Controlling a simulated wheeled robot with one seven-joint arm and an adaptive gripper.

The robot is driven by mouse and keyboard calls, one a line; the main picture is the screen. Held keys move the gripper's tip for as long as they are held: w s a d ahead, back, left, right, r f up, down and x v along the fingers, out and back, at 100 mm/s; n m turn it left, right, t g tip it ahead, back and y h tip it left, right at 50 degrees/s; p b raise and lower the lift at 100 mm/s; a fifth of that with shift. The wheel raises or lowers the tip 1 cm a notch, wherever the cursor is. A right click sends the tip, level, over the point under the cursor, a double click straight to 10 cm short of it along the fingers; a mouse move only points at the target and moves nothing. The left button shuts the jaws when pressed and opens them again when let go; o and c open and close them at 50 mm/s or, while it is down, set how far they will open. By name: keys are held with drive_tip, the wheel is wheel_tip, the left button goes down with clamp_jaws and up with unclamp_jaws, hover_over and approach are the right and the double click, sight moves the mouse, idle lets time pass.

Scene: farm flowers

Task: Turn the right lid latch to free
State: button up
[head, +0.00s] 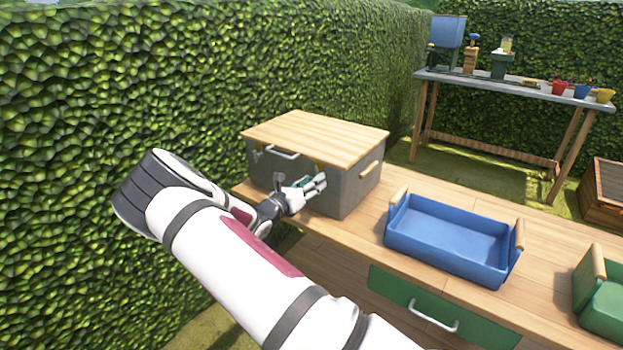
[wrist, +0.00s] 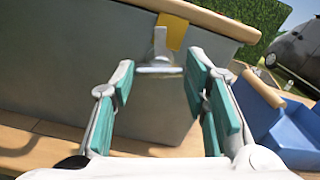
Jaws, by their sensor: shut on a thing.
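The grey box (head: 355,187) with a wooden lid (head: 318,138) stands on the wooden bench, its lid lying flat on top. The right lid latch (wrist: 160,42) is a grey metal piece with a crossbar at its lower end, beside a yellow plate (wrist: 174,32) under the lid edge. My gripper (head: 321,182) is at the right part of the box front. In the head view the fingers hide most of this latch.
A light handle (head: 283,154) is on the box front, left of my gripper. A blue tray (head: 450,235) stands right of the box, and a green tray (head: 605,305) farther right. A hedge (head: 90,100) rises close on the left. Bare bench top lies between box and blue tray.

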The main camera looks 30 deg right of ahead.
drive_tip(key=shift+f+n+p, duration=0.1)
drive_tip(key=shift+n+p, duration=1.6)
drive_tip(key=shift+n, duration=5.6)
drive_tip(key=o, duration=1.1)
drive_tip(key=shift+o, duration=0.2)
drive_tip(key=v, duration=1.2)
